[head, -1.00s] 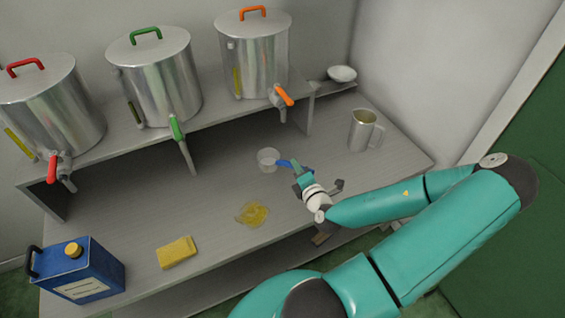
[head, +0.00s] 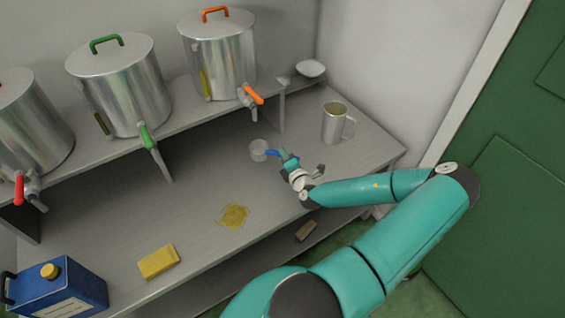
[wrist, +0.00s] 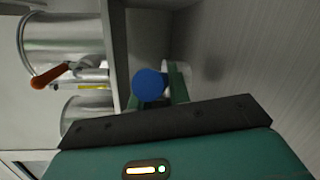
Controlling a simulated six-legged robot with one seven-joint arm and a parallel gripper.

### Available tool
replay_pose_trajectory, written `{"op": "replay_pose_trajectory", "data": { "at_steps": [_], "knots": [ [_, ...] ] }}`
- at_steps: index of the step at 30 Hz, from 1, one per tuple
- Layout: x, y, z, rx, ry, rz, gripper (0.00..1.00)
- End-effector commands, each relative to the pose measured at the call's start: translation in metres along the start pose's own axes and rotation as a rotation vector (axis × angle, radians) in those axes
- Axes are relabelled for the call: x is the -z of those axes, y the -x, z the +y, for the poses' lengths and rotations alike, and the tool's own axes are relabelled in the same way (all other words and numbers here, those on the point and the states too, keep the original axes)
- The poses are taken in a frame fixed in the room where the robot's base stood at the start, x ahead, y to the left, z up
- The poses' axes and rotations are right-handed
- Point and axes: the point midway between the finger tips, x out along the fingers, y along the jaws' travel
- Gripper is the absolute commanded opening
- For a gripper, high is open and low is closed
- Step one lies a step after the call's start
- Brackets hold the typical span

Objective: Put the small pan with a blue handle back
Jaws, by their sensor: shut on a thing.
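The small pan (head: 258,149) is a pale, shallow round vessel with a blue handle (head: 272,153). My gripper (head: 284,157) is shut on the handle from the right. The pan is at the middle of the bench, below and in front of the orange-tapped drum (head: 222,65); I cannot tell how far it is above the bench top. In the wrist view the handle's round blue end (wrist: 149,85) fills the space between my fingers (wrist: 162,92). Part of the pale pan (wrist: 182,72) shows behind them, and the rest is hidden.
A metal jug (head: 333,124) stands on the bench right of the pan. A white dish (head: 310,68) sits on a small side shelf. A yellow puddle (head: 233,216), yellow sponge (head: 159,262) and blue can (head: 62,290) are at the front left. Raised drums line the back shelf (head: 190,103).

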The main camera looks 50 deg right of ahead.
Motion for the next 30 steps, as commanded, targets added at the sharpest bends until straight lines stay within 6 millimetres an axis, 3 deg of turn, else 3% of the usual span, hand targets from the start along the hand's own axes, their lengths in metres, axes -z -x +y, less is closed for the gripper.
{"op": "replay_pose_trajectory", "data": {
  "at_steps": [4, 8, 15, 28, 29, 30],
  "knots": [
    [0.003, -0.017, -0.015, -0.002, 0.000, 0.000, 0.00],
    [0.004, -0.024, -0.022, -0.002, 0.000, 0.000, 0.00],
    [0.013, -0.030, -0.050, -0.001, 0.000, 0.000, 0.00],
    [0.015, -0.031, -0.056, -0.002, 0.002, 0.001, 0.00],
    [0.015, -0.031, -0.056, -0.002, 0.002, 0.001, 0.24],
    [0.015, -0.031, -0.056, -0.001, 0.002, 0.001, 0.32]
  ]
}}
